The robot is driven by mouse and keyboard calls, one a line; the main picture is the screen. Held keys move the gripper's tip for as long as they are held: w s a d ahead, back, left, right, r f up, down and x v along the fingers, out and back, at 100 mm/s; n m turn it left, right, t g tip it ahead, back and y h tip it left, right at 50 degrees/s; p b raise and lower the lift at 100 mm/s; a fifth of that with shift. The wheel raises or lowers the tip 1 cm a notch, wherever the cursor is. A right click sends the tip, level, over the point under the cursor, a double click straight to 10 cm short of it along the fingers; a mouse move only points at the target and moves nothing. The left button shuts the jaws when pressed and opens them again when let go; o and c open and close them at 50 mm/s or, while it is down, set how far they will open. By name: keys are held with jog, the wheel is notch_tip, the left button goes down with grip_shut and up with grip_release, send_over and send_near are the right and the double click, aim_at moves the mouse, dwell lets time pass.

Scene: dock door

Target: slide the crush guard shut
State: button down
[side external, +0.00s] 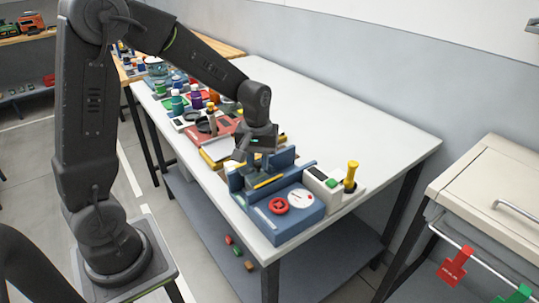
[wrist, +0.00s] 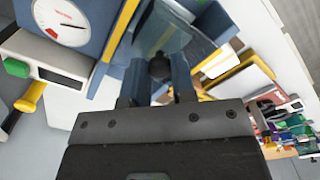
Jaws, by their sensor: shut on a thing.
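The crush guard shows in the wrist view as a clear, tinted panel (wrist: 183,38) with a dark round knob (wrist: 160,67). My gripper (wrist: 158,84) is shut on that knob, one finger on each side of it. In the side external view my gripper (side external: 240,156) points down at the rear left of the blue machine (side external: 296,224), between its raised blue walls. The machine has a red handwheel (side external: 278,205) and a white dial (side external: 299,197) on its front part. I cannot make out the guard panel in the side external view.
A white unit (side external: 321,184) with a green button and a yellow-knobbed lever (side external: 350,176) stand right of the machine. Yellow and red items, jars and tools crowd the bench behind my gripper. The white bench top (side external: 330,120) is clear toward the back right.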

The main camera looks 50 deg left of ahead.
aim_at(256, 164)
jog(key=shift+s, duration=0.2)
jog(key=c, duration=0.9)
grip_release()
jog(key=shift+c, duration=0.2)
jog(key=shift+r, duration=0.1)
notch_tip(256, 164, up, 14)
jog(key=s+d+m+t, duration=0.2)
jog(key=s+d+m, duration=0.1)
jog(key=s, duration=0.5)
jog(key=s+d+m+t, duration=0.3)
jog(key=s+d+m, duration=0.1)
jog(key=s+m, duration=0.2)
jog(key=shift+s+d+f+t, duration=0.3)
jog(key=shift+s, duration=0.6)
